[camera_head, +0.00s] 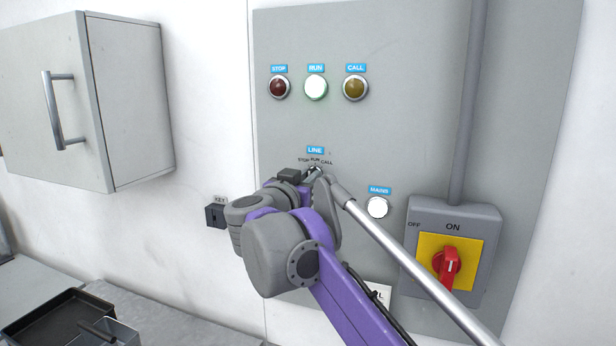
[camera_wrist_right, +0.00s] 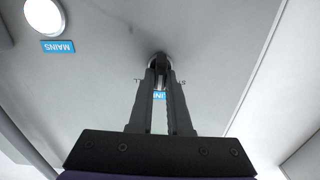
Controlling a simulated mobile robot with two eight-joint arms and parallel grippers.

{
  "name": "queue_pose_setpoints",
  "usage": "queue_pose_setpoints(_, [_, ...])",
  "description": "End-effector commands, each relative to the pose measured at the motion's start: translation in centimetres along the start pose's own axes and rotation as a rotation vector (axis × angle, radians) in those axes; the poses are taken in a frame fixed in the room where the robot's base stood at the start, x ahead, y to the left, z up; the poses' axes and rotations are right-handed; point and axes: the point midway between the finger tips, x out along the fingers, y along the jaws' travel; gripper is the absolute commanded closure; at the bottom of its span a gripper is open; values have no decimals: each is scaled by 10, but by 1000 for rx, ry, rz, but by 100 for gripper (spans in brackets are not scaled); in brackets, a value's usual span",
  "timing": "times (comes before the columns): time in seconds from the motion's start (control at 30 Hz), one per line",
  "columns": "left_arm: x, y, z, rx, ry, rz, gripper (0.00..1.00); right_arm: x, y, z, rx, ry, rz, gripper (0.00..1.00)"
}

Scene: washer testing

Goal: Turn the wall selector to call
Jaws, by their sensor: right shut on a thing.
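The wall selector (camera_wrist_right: 158,59) is a small knob on the grey panel (camera_head: 410,100), under the blue LINE label (camera_head: 315,150) with STOP, RUN and CALL printed around it. My right gripper (camera_wrist_right: 160,72) is shut on the selector; it also shows in the head view (camera_head: 314,174). The fingers hide most of the knob, and I cannot tell its exact angle. Above it, the RUN lamp (camera_head: 316,87) glows bright white. The STOP lamp (camera_head: 279,87) is dark red and the CALL lamp (camera_head: 355,87) is dull amber; both look unlit. My left gripper is not in view.
A lit white MAINS lamp (camera_head: 377,207) sits right of the selector. A red rotary switch (camera_head: 447,265) on a yellow plate is at lower right. A black key box (camera_head: 215,215) is left of the panel. A wall cabinet (camera_head: 125,100) and a dark tray (camera_head: 45,320) stand left.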

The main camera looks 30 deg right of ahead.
Motion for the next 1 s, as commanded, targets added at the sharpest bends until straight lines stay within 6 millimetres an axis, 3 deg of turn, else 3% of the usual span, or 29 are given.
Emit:
queue_pose_setpoints(0.7, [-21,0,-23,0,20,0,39,0,3,0,543,0,1,100])
queue_pose_setpoints(1.0, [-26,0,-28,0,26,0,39,0,4,1,699,0,0,100])
